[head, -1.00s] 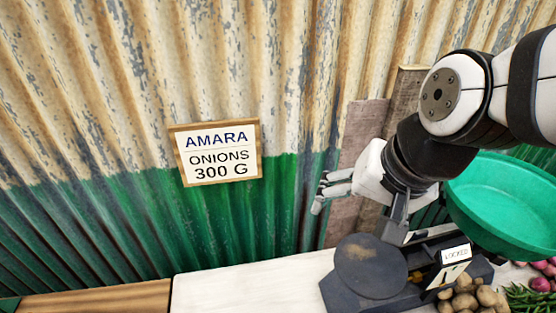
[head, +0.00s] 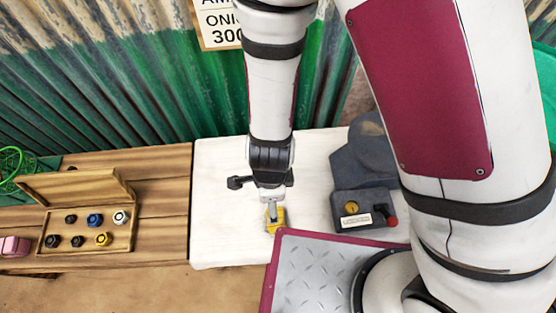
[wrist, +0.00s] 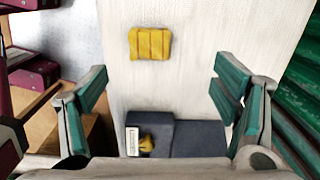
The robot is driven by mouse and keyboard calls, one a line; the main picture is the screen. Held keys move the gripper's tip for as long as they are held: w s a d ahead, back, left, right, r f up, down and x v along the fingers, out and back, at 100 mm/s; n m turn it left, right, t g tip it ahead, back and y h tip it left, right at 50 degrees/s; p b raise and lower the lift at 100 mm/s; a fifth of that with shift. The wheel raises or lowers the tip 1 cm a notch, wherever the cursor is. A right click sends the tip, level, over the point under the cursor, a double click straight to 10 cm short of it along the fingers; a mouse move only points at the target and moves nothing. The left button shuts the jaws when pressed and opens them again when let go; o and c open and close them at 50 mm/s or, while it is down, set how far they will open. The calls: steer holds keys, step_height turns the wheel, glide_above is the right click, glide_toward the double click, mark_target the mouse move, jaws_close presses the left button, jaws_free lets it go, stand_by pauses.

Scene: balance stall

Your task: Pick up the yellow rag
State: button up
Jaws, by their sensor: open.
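The yellow rag (head: 276,220) lies on the pale white counter top (head: 218,225), near its front edge and partly hidden behind my gripper in the head view. In the wrist view the rag (wrist: 150,43) is a small, folded-looking yellow piece at the upper middle, fully visible. My gripper (head: 262,188) is above the counter, apart from the rag. In the wrist view my gripper (wrist: 155,86) has its two green-padded fingers spread wide with nothing between them. The rag is beyond the fingertips there.
A dark weighing scale (head: 365,185) with a brass dial and red knob stands right of the rag; it also shows low in the wrist view (wrist: 190,136). An open wooden box (head: 90,240) of small weights sits left. The corrugated wall (head: 110,80) rises behind.

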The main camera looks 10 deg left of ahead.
mark_target(271, 228)
steer(key=shift+m, duration=0.3)
steer(key=f, duration=0.3)
steer(key=s+f, duration=0.1)
steer(key=f, duration=0.6)
steer(key=shift+s+d+f, duration=0.15)
steer(key=shift+d, duration=0.1)
steer(key=shift+s+d+f, duration=0.1)
steer(key=shift+f, duration=1.2)
steer(key=shift+d+f, duration=0.1)
steer(key=shift+f, duration=1.2)
steer(key=c, duration=1.2)
steer(key=shift+r, duration=0.1)
steer(key=shift+c, duration=0.2)
